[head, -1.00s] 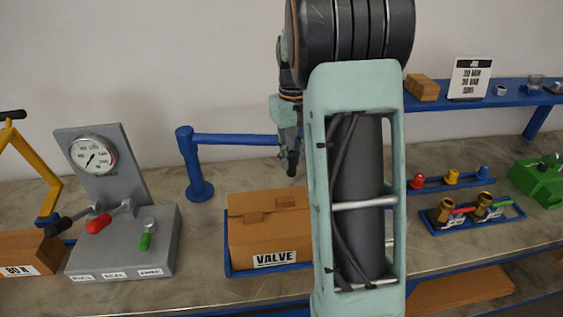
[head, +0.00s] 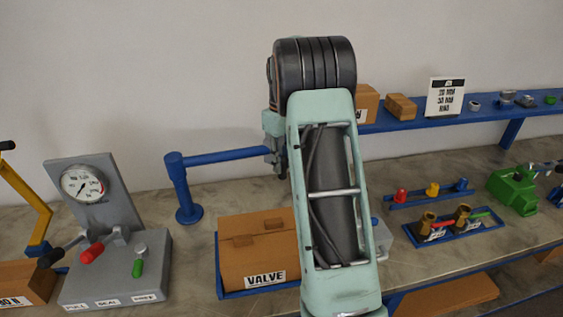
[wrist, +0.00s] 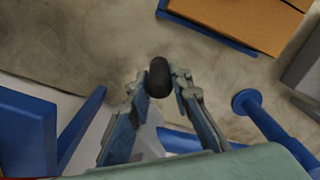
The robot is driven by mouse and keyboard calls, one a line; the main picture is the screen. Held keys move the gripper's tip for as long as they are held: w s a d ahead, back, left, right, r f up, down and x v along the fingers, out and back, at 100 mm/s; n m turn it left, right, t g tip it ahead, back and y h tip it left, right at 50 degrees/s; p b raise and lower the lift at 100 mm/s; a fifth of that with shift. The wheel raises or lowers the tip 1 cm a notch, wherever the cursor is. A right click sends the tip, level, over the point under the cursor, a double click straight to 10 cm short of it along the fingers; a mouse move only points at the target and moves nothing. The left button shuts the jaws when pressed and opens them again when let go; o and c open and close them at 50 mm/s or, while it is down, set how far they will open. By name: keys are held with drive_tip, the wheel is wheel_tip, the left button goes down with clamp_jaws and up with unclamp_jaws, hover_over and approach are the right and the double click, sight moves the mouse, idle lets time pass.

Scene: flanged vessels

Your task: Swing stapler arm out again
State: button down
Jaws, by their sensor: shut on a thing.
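A blue post (head: 182,190) stands on the bench left of the middle. The blue stapler arm (head: 225,156) reaches from its top to the right, about level, ending at my gripper (head: 280,165). The post and its round foot also show at the right in the wrist view (wrist: 262,118). There, my gripper (wrist: 160,85) is shut on a black knob (wrist: 159,77), which sits between the fingertips. The knob appears to belong to the stapler arm's free end; the join is hidden behind the fingers. My gripper is behind the VALVE box in the head view.
The VALVE box (head: 257,255) sits in a blue tray in front of the stapler arm. A grey gauge stand (head: 110,245) with levers is at the left. A raised blue shelf (head: 420,121) runs at the back right. Bare bench lies around the post's foot.

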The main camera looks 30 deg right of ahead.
drive_tip(key=shift+w+d+r, duration=0.2)
drive_tip(key=shift+w+r, duration=0.05)
drive_tip(key=shift+w, duration=0.05)
drive_tip(key=c, duration=2.2)
unclamp_jaws()
drive_tip(key=o, duration=0.5)
drive_tip(key=shift+f, duration=0.1)
drive_tip(key=shift+c, duration=0.2)
wheel_tip(320, 180, up, 12)
drive_tip(key=shift+s, duration=0.1)
